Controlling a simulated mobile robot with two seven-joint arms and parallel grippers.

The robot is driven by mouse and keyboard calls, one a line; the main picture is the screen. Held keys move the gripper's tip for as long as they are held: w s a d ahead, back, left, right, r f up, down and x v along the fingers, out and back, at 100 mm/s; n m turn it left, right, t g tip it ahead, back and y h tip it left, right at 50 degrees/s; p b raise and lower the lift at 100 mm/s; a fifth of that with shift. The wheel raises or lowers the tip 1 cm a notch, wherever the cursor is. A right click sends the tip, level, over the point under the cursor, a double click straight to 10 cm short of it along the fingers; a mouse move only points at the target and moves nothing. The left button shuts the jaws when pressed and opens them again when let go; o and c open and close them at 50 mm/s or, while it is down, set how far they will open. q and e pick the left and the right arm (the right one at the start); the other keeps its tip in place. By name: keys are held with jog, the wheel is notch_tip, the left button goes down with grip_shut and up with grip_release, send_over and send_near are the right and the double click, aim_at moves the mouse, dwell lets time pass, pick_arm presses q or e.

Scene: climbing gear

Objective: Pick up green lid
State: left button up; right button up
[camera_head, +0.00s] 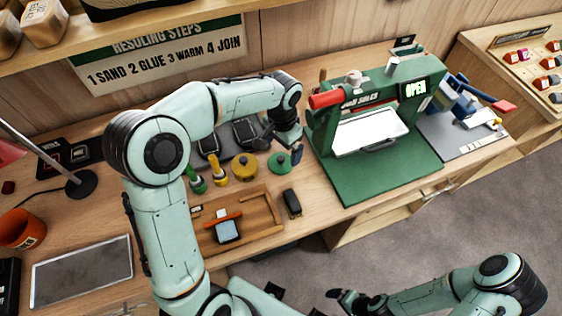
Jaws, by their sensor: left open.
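The green lid (279,163) is a small round green disc. It lies on the wooden workbench to the right of a yellow round pot (244,167). My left gripper (295,155) points down at the lid's right side, with its jaws open. Its fingers are small and dark here, and I cannot tell whether they touch the lid. My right gripper (347,298) is low in the picture, in front of the bench and far from the lid. Its jaws are too unclear to read.
A green press (385,170) with an "OPEN" display stands right of the lid. Green and yellow bottles (218,172) stand to the left. A wooden tray (262,235) and a small black object (291,203) lie in front. A dark stand (242,132) is behind.

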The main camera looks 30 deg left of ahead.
aim_at(281, 158)
pick_arm(q)
jog(key=shift+s+a+f, duration=0.1)
jog(key=shift+f, duration=1.4)
jog(key=shift+s+a+f, duration=0.1)
jog(key=shift+f, duration=1.4)
jog(key=c, duration=0.9)
